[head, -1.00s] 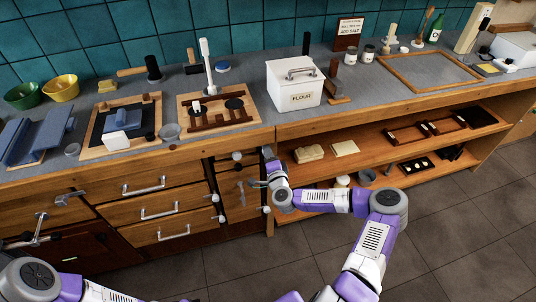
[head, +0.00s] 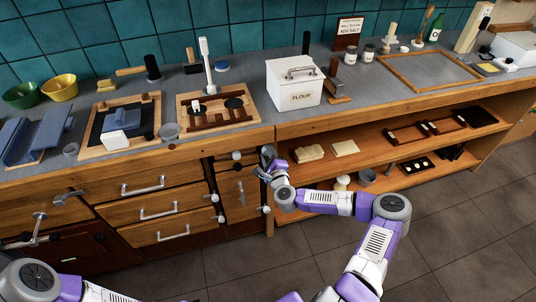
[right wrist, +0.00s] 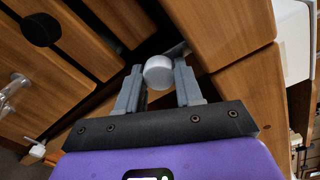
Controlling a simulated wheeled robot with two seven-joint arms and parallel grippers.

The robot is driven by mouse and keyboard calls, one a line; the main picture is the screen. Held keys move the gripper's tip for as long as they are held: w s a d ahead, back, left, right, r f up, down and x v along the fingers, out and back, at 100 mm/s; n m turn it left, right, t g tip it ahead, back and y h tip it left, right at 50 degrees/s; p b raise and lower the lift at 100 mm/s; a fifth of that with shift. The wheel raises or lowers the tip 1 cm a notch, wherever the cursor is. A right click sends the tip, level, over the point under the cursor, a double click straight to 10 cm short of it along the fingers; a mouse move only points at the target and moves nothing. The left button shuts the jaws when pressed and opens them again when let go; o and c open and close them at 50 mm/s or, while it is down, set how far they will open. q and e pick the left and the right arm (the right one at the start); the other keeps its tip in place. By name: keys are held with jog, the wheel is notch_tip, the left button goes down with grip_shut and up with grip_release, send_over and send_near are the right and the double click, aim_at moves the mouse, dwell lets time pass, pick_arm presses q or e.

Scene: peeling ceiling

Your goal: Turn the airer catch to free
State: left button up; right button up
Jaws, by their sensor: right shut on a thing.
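My right gripper (head: 264,163) is at the front of the wooden cabinet, beside the narrow right-hand door. In the right wrist view its two grey fingers (right wrist: 158,86) are on either side of a round white knob (right wrist: 158,72) and shut on it. The knob sits at a gap between wooden panels, with a dark bar behind it. In the head view the gripper hides this knob. I cannot tell from its looks whether it is the airer catch, and I see no marking on it.
A black knob (right wrist: 40,29) sits close by in the right wrist view. More white knobs, such as one (head: 265,210) below the gripper, stick out from the cabinet front. An open shelf (head: 395,155) lies to the right. A flour box (head: 294,88) stands on the worktop above.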

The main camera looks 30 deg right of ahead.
dwell(0.4)
jog(key=o, duration=1)
jog(key=shift+o, duration=0.2)
